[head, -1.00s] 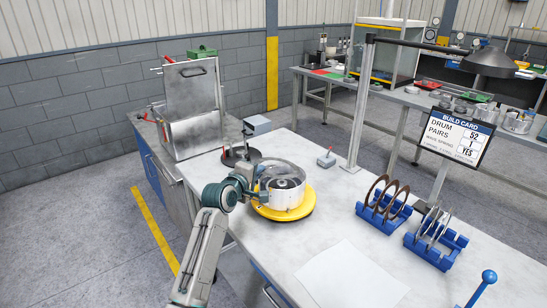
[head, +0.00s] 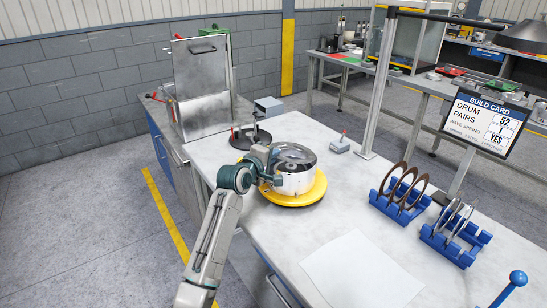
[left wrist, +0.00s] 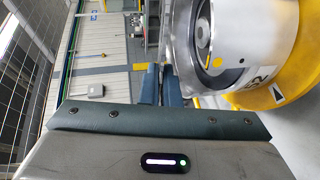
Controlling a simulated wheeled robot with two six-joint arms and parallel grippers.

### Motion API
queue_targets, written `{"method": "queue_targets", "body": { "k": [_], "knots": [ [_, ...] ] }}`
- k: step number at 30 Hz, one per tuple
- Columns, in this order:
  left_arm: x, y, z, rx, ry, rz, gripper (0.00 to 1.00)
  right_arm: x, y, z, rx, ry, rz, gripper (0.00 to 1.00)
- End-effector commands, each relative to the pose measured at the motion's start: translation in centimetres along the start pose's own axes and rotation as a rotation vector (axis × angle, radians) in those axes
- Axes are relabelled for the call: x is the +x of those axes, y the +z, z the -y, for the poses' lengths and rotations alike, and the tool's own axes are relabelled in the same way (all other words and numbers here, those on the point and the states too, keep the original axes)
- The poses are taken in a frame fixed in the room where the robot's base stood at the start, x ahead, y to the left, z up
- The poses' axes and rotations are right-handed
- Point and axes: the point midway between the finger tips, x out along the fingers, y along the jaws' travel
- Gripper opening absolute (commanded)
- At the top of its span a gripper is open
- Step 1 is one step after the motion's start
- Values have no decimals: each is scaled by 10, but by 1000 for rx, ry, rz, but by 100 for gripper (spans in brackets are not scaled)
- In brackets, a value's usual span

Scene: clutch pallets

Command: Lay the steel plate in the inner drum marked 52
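The drum (head: 296,184) is a silver cylinder, open at the top, on a yellow round base (head: 292,198) on the bench. In the left wrist view the drum (left wrist: 262,40) carries a partly visible 52 mark (left wrist: 262,78), and a dark central hub shows inside. My left gripper (head: 268,162) is at the drum's upper left rim. In the left wrist view its fingers (left wrist: 162,85) are close together on the edge of a thin steel ring, the steel plate (left wrist: 177,45), at the drum's mouth. The gap between plate and drum is unclear. My right gripper is out of view.
Blue racks hold brown rings (head: 402,188) and steel rings (head: 456,220) at right. A build card (head: 487,121) reads 52, 1, YES. A white sheet (head: 362,268) lies in front. A blue-knobbed lever (head: 515,280) is at lower right. A metal cabinet (head: 202,85) stands behind.

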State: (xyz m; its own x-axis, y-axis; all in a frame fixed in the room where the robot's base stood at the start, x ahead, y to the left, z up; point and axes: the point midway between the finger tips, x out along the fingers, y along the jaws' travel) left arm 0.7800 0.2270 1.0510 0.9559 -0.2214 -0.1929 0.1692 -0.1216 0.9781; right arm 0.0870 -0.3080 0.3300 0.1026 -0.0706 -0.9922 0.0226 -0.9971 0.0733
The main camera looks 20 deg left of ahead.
Motion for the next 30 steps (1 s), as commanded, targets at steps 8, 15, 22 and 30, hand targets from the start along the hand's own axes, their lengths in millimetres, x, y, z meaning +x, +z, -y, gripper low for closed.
{"method": "queue_targets", "body": {
  "k": [8, 15, 22, 30],
  "knots": [
    [5, 2, 23, -1, 0, 1, 0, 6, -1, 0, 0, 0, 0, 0],
    [8, 3, 39, 0, 0, 1, 0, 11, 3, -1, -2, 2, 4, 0],
    [9, 4, 42, 0, 1, 1, 0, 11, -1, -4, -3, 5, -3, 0],
    [9, 3, 42, 0, 1, 1, 24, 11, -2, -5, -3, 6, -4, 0]
  ]
}}
